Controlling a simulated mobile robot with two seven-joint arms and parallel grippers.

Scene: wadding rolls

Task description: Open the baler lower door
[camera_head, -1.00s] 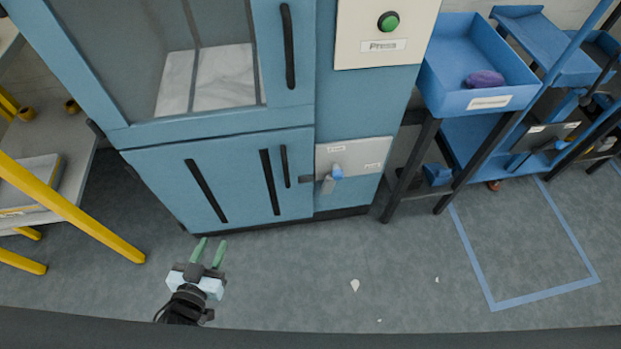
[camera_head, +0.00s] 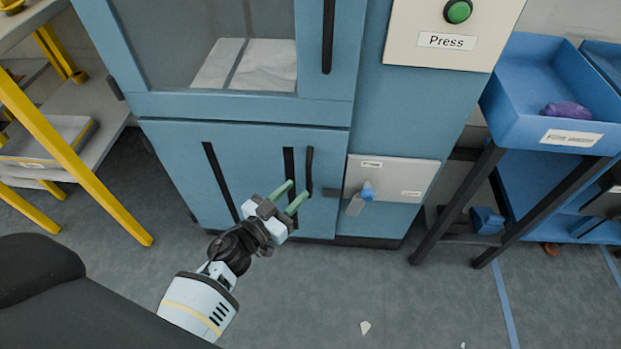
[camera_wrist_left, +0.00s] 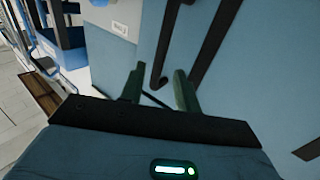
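The baler's lower door (camera_head: 230,170) is blue and closed, with dark vertical strips on it. Its black vertical handle (camera_head: 309,172) is near the door's right edge. A latch with a blue knob (camera_head: 367,191) sits on a grey panel just right of the door. My left gripper (camera_head: 292,196) is open and empty, with green fingers pointing at the door close to the handle. In the left wrist view the handle (camera_wrist_left: 165,45) shows ahead between the two fingers (camera_wrist_left: 158,88). I cannot tell whether they touch it. My right gripper is not in view.
The upper door (camera_head: 220,50) with a window shows white wadding behind it. A green button (camera_head: 458,11) is at the upper right. A blue tray rack (camera_head: 530,110) stands right, a yellow-legged table (camera_head: 75,160) left.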

